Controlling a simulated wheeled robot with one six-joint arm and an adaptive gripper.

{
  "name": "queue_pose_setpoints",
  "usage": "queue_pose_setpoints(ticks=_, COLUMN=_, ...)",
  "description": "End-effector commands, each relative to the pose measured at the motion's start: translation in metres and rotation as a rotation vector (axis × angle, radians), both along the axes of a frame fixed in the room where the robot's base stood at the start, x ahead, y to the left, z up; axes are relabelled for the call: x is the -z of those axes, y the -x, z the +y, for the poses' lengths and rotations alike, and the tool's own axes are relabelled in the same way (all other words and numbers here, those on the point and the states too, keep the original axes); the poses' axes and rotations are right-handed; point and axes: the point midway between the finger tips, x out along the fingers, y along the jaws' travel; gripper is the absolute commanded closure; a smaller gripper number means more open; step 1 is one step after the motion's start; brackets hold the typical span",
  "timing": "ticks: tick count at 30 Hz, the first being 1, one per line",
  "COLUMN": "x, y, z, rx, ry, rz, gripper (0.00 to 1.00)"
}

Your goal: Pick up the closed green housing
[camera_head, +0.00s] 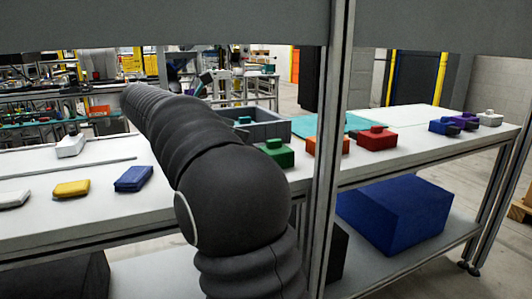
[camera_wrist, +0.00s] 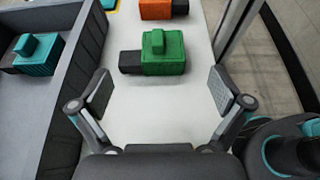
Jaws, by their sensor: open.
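The green housing (camera_wrist: 163,54) sits on the white table, ahead of my gripper in the wrist view. It has a raised green block on top and a dark piece at its left side. In the head view the green housing (camera_head: 277,153) stands just right of my arm, which hides part of its surroundings. My gripper (camera_wrist: 164,92) is open and empty, its two pads spread to either side and nearer than the housing. My gripper is hidden in the head view.
A grey tray (camera_wrist: 90,62) holding a teal housing (camera_wrist: 38,55) lies left of the green one. An orange housing (camera_wrist: 156,9) stands beyond. A metal post (camera_head: 328,150) rises at the table's front. Red (camera_head: 377,138), blue and purple housings stand farther right.

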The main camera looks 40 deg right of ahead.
Motion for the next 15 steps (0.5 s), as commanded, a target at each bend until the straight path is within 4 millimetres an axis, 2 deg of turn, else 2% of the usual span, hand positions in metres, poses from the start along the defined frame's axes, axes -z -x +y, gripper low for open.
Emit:
queue_pose_setpoints(ticks=9, x=0.021, y=0.011, z=-0.048, rx=0.004, ry=0.001, rz=0.005, gripper=0.0)
queue_pose_setpoints(ticks=15, x=0.03, y=0.016, z=-0.07, rx=0.002, ry=0.001, rz=0.003, gripper=0.0)
